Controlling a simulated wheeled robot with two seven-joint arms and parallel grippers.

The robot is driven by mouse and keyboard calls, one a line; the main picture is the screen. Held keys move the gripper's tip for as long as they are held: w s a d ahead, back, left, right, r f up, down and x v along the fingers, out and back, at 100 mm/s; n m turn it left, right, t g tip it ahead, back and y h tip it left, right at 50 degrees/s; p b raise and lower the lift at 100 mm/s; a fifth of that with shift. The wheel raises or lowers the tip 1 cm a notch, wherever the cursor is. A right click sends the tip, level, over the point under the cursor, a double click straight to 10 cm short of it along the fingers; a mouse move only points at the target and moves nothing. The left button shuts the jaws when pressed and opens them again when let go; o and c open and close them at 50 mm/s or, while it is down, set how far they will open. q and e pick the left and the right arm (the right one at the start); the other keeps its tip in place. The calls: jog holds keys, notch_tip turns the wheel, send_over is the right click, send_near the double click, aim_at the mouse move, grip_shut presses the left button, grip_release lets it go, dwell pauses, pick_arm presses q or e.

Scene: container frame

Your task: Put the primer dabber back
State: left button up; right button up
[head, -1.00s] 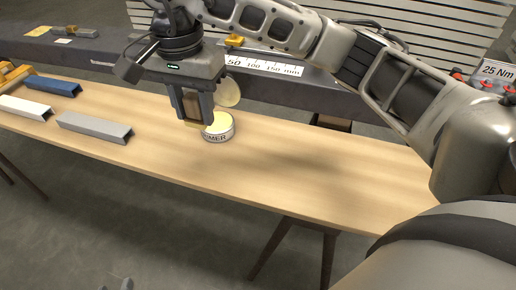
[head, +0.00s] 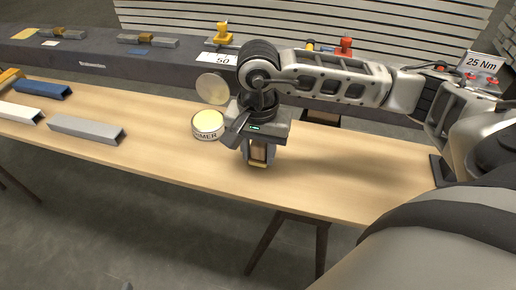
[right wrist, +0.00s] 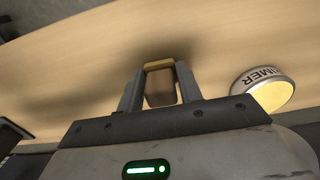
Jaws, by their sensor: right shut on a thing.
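My right gripper (head: 258,152) is shut on the primer dabber (head: 257,164), a brown block with a yellowish end that points down. In the right wrist view the dabber (right wrist: 160,86) sits between the two fingers of the gripper (right wrist: 159,88). It is over the bench, just right of the primer tin (head: 208,127) and apart from it. Whether it touches the bench top cannot be told. The tin is white, round and open, with pale yellow inside; it also shows at the right in the right wrist view (right wrist: 264,90). My left gripper is out of view.
The tin's round lid (head: 213,88) stands tilted behind it. Blue (head: 42,88), white (head: 20,112) and grey (head: 87,129) channel pieces lie on the wooden bench (head: 165,155) at left. A dark beam (head: 100,58) runs behind. The bench's front middle is clear.

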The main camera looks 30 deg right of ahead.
aim_at(258, 145)
jog(key=shift+f, duration=0.1)
jog(key=shift+f, duration=0.15)
jog(key=o, duration=0.9)
jog(key=shift+r, duration=0.25)
jog(key=shift+w+r, duration=0.1)
jog(key=shift+r, duration=0.25)
notch_tip(258, 145, up, 11)
jog(key=shift+r, duration=0.1)
